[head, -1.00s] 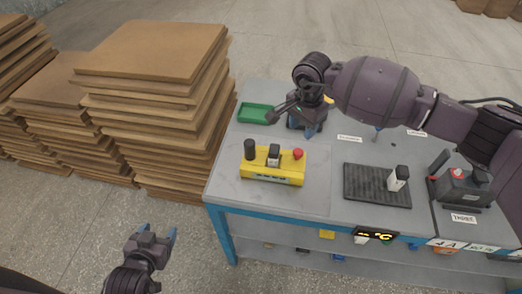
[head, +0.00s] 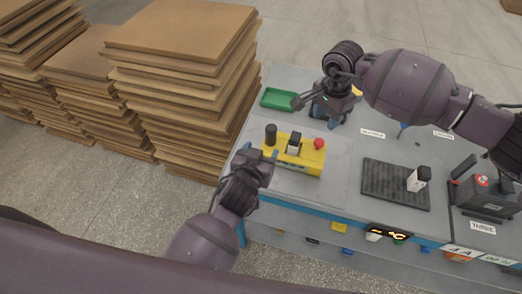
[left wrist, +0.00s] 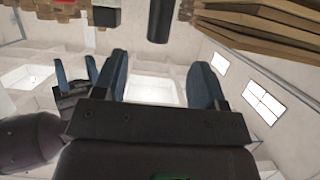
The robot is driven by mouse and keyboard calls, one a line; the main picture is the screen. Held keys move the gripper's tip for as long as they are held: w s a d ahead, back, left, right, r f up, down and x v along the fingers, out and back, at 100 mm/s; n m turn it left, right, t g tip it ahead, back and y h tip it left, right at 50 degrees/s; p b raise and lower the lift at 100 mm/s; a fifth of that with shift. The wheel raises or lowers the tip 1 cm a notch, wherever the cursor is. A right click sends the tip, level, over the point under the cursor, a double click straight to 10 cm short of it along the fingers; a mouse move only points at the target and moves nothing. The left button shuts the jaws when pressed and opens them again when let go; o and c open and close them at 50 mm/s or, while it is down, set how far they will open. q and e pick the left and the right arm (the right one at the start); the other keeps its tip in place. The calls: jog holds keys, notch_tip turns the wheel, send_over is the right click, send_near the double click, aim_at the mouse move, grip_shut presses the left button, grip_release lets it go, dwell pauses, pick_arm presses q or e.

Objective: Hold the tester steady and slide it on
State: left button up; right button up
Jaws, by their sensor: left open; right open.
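The yellow tester (head: 308,162) lies on the grey table top, with a black cylinder (head: 271,134) at its left, a white block with a dark top (head: 294,143) in the middle and a red button (head: 319,143) at its right. My left gripper (head: 258,151) is open just in front of the tester's left end; I cannot tell whether it touches. In the left wrist view its fingers (left wrist: 162,82) are apart with nothing between them, and the black cylinder (left wrist: 160,20) shows beyond. My right gripper (head: 333,118) is open behind the tester, its fingers partly hidden.
A green tray (head: 277,99) is at the back left of the table. A dark ribbed mat (head: 388,187) with a white, black-topped block (head: 419,178) lies to the right, and a dark device (head: 486,194) is beyond it. Stacks of boards (head: 180,110) stand left of the table.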

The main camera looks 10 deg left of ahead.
aim_at(269, 136)
pick_arm(q)
jog(key=shift+x, duration=5.45)
grip_shut()
